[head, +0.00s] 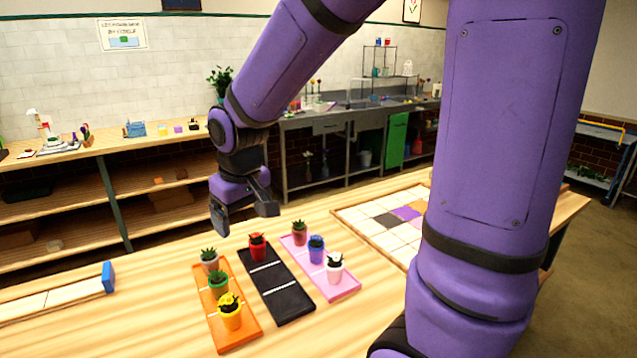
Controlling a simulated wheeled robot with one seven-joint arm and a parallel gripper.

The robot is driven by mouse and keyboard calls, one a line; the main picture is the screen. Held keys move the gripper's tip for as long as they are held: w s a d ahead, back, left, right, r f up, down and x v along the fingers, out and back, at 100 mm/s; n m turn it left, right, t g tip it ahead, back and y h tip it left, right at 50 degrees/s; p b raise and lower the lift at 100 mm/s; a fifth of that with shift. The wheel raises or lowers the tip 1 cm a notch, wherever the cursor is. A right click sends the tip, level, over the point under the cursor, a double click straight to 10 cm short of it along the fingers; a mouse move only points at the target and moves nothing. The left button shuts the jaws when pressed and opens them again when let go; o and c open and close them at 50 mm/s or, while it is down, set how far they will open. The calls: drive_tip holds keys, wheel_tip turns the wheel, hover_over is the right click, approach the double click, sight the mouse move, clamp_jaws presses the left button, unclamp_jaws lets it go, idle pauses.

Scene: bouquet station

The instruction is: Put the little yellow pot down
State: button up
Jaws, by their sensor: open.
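The little yellow pot (231,318), with a dark plant and a yellow bloom, stands upright at the near end of the orange tray (240,338).
A black tray (285,300) holds a red pot (257,253) at its far end; its near part is bare. A pink tray (347,288) holds several pots. A tiled board (375,225) lies right; a blue block (108,277) stands left.

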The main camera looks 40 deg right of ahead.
drive_tip(key=s+d+r+t, duration=0.1)
drive_tip(key=s+r, duration=0.4)
drive_tip(key=s, duration=0.3)
drive_tip(key=s+d+r+m+t, duration=0.1)
drive_tip(key=s+d+r+t, duration=0.1)
drive_tip(key=s+r, duration=0.4)
drive_tip(key=s, duration=0.3)
drive_tip(key=shift+s+d+r, duration=0.2)
drive_tip(key=shift+s, duration=0.1)
